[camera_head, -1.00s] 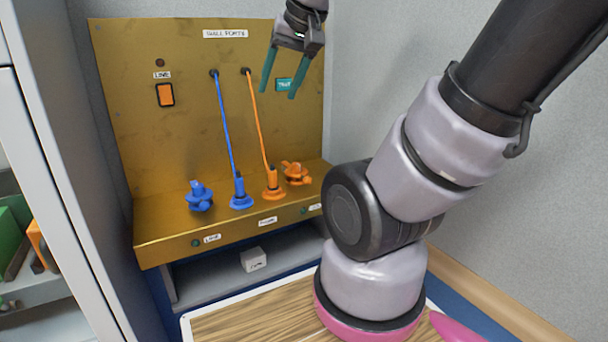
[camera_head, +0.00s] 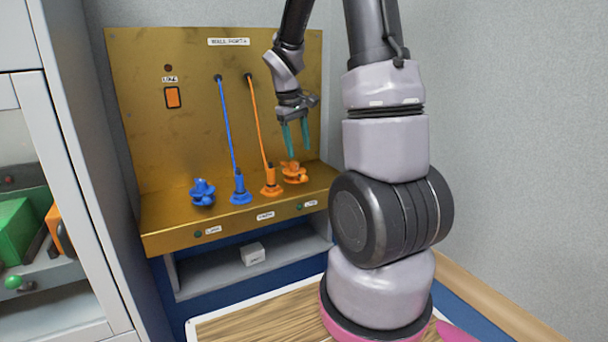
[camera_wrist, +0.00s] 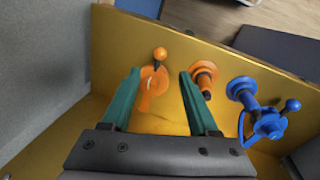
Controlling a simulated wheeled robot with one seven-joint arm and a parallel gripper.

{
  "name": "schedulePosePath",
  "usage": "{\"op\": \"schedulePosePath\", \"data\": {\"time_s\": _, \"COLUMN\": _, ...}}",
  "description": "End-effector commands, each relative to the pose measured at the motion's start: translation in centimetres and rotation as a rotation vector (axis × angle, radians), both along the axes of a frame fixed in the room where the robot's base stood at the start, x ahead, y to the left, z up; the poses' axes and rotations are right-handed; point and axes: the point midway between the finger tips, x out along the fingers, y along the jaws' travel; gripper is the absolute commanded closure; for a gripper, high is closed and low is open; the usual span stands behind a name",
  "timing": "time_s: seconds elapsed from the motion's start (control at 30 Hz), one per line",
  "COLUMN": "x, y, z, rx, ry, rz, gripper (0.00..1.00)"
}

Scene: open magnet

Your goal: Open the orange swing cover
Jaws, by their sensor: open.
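The orange swing cover (camera_head: 294,173) is at the right end of the brass ledge in the head view. In the wrist view, the orange cover (camera_wrist: 149,88) shows a ball-ended handle and lies between the fingers' far ends. My gripper (camera_head: 296,149) is open with teal fingers pointing down, just above the cover. The wrist view shows my gripper (camera_wrist: 158,76) with empty space between its fingers. I cannot tell whether a finger touches the cover. Part of the cover is hard to make out in the wrist view.
An orange plug (camera_head: 271,183) with its cable stands just left of the cover. A blue plug (camera_head: 240,191) and a blue swing cover (camera_head: 202,192) are farther left. The brass back panel (camera_head: 150,120) rises behind. A small white block (camera_head: 252,254) sits on the shelf below.

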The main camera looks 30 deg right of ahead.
Motion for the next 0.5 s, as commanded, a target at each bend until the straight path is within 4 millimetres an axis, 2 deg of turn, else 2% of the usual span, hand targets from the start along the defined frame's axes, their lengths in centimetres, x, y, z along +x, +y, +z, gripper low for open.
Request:
{"op": "schedulePosePath", "data": {"time_s": 0.3, "x": 0.2, "y": -1.1, "z": -5.9, "rx": 0.001, "ry": 0.004, "rz": -0.001, "gripper": 0.4}}
{"op": "schedulePosePath", "data": {"time_s": 0.5, "x": 0.3, "y": -1.6, "z": -8.5, "rx": 0.002, "ry": 0.002, "rz": -0.001, "gripper": 0.4}}
